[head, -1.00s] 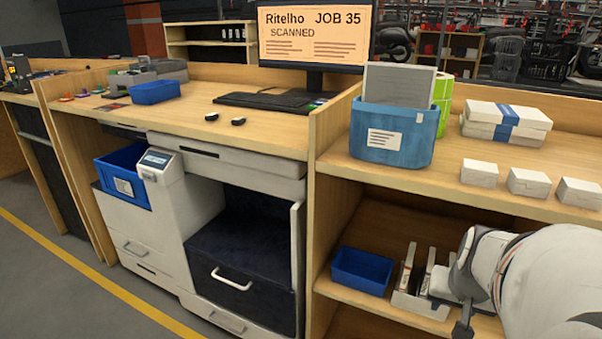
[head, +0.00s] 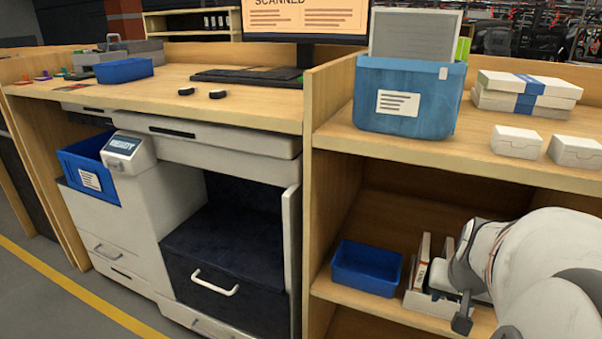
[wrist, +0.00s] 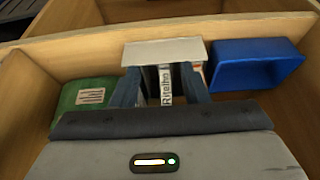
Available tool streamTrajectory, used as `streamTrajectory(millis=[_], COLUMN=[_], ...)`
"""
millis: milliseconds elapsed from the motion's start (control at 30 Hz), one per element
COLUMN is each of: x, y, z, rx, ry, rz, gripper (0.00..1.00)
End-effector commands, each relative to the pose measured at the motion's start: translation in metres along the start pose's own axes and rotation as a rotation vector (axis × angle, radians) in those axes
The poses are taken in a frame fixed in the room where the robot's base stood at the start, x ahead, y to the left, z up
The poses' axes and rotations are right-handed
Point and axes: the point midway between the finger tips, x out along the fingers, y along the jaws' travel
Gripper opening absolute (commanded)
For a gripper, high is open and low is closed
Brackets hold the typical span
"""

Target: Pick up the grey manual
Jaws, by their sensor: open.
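In the wrist view, the two dark fingers of my gripper (wrist: 165,98) are open. Between them is a pale spine with dark lettering, "Ritelho" (wrist: 166,85), which looks like the grey manual. I cannot tell whether the fingers touch it. It stands in a white holder (wrist: 160,50) on the lower shelf, beside other spines. In the head view, the holder (head: 428,308) and its upright manuals are partly hidden by my arm. A flat grey panel (head: 415,35) also stands in the blue bin on the upper shelf; I cannot tell what it is.
A small blue tray (head: 366,270) stands left of the holder in the head view; it also shows in the wrist view (wrist: 255,68). A green labelled box (wrist: 85,97) stands on the holder's other side. The blue bin (head: 408,98) and white boxes (head: 525,95) stand above.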

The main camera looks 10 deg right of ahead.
Motion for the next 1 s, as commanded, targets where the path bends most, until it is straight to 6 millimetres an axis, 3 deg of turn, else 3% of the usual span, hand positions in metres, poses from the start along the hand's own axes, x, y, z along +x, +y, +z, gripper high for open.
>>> streamTrajectory(millis=[300, 567, 800, 1000], x=[0.024, 0.03, 0.048, 0.057], y=[-0.006, -0.007, -0.008, -0.009], z=[-0.049, -0.068, -0.106, -0.105], rx=[-0.014, -0.015, -0.016, -0.016], ry=[-0.001, -0.001, 0.0, 0.0], rz=[-0.005, -0.006, -0.007, -0.007], gripper=[0.41, 0.41, 0.41, 0.41])
